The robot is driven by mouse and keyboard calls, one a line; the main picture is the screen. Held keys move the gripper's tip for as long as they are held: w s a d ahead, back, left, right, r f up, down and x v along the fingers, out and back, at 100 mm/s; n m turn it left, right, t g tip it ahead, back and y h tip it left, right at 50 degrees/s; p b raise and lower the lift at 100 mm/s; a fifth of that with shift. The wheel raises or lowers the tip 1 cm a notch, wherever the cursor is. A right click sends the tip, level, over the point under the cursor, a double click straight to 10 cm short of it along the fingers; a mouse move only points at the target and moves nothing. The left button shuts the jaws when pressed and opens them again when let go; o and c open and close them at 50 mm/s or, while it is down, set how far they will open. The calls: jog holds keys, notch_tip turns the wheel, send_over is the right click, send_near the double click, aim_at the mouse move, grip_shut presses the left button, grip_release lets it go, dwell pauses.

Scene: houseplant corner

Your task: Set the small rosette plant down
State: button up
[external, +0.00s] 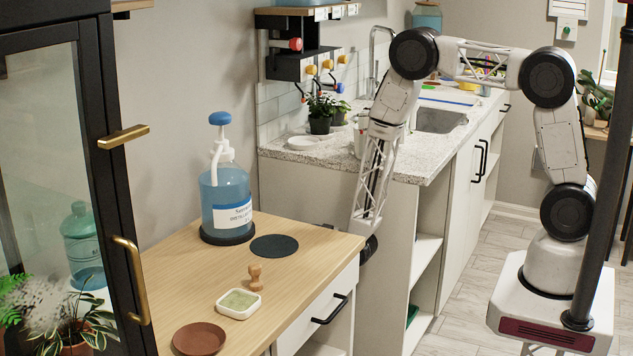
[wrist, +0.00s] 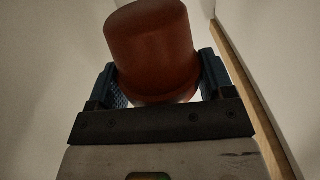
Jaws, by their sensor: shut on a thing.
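A reddish-brown pot (wrist: 150,45) fills the upper middle of the wrist view. My gripper (wrist: 160,78) is shut on it, with one blue finger pad on each side near its wider rim. No leaves show, so I cannot tell from this view whether it holds the small rosette plant. In the external view my forearm reaches down between the wooden-topped cabinet (external: 180,275) and the sink counter (external: 345,165). My gripper and the pot are hidden there behind the cabinet.
On the wooden top stand a blue pump bottle (external: 226,195), a dark round mat (external: 274,246), a wooden stamp-like piece (external: 255,276), a white dish (external: 239,304) and an empty brown saucer (external: 199,338). A glass-door cabinet (external: 50,150) stands at left. Potted plants (external: 320,118) sit on the sink counter.

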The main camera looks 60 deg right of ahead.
notch_tip(320, 180, up, 43)
jog(key=s+d+r+m+h, duration=0.1)
jog(key=s+d+h, duration=0.2)
jog(key=s+d, duration=1.1)
jog(key=s+d+m+h, duration=0.2)
jog(key=s+d, duration=0.8)
jog(key=s, duration=0.5)
jog(key=shift+g, duration=0.3)
jog(key=shift+a+f, duration=0.1)
jog(key=shift+f, duration=2.8)
jog(key=shift+f, duration=2.5)
jog(key=shift+f, duration=2.3)
jog(key=shift+f, duration=0.2)
